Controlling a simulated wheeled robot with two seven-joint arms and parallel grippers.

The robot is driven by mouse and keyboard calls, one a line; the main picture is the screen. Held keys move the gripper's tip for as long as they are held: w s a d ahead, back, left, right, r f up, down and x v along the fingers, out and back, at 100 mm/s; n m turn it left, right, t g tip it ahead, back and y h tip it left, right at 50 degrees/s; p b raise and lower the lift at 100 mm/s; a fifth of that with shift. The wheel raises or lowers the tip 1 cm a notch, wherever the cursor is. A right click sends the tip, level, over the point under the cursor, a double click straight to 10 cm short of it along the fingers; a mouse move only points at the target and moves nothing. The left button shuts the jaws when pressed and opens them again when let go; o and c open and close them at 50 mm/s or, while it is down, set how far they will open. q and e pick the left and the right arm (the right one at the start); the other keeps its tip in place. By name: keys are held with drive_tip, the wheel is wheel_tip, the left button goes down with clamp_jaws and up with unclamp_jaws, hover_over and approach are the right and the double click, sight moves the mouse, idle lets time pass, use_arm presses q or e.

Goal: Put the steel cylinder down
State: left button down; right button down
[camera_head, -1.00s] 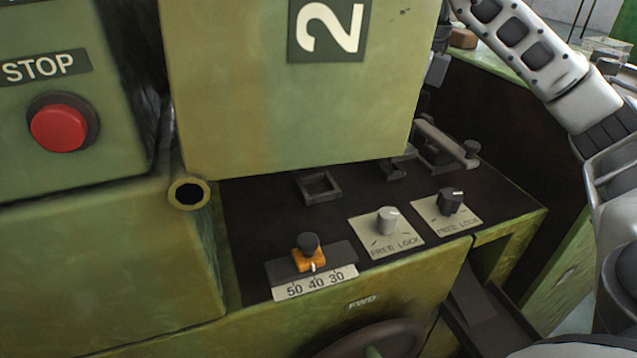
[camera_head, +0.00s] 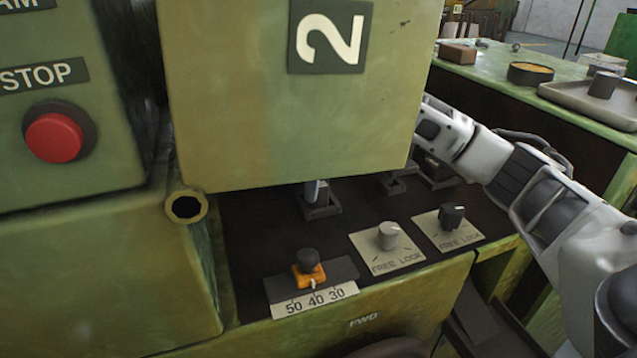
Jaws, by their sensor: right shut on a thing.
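The steel cylinder (camera_head: 316,191) shows as a short, bright upright piece below the lower edge of the green panel marked 2. It is at the square dark holder (camera_head: 321,211) on the machine's black bed. Its upper part is hidden by the panel, and I cannot tell whether its bottom touches the holder. My right arm (camera_head: 500,165) comes in from the right and its wrist (camera_head: 443,130) passes behind the panel. The fingers of my right gripper are hidden there, shut on the cylinder. My left gripper is not in view.
The green panel (camera_head: 290,110) hangs over the bed. Two knobs, one light (camera_head: 388,235) and one dark (camera_head: 451,216), and an orange slider (camera_head: 309,272) stand in front. A red stop button (camera_head: 54,137) is at left. A table with a tray (camera_head: 560,92) is behind right.

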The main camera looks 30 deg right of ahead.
sight(327, 188)
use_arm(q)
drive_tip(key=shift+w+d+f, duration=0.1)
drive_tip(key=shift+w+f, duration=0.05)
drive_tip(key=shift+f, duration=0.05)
use_arm(e)
drive_tip(key=shift+f, duration=0.2)
drive_tip(key=c, duration=0.9)
unclamp_jaws()
drive_tip(key=shift+f, duration=0.1)
drive_tip(key=shift+c, duration=0.2)
drive_tip(key=shift+r, duration=0.25)
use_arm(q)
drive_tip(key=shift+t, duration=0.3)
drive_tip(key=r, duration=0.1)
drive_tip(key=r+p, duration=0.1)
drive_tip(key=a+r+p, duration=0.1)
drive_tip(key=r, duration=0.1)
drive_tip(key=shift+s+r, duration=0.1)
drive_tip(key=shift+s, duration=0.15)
use_arm(e)
wheel_tip(327, 188, up, 12)
drive_tip(key=s, duration=0.1)
drive_tip(key=shift+s+d+f, duration=0.15)
drive_tip(key=shift+s+d, duration=0.1)
drive_tip(key=shift+d, duration=0.2)
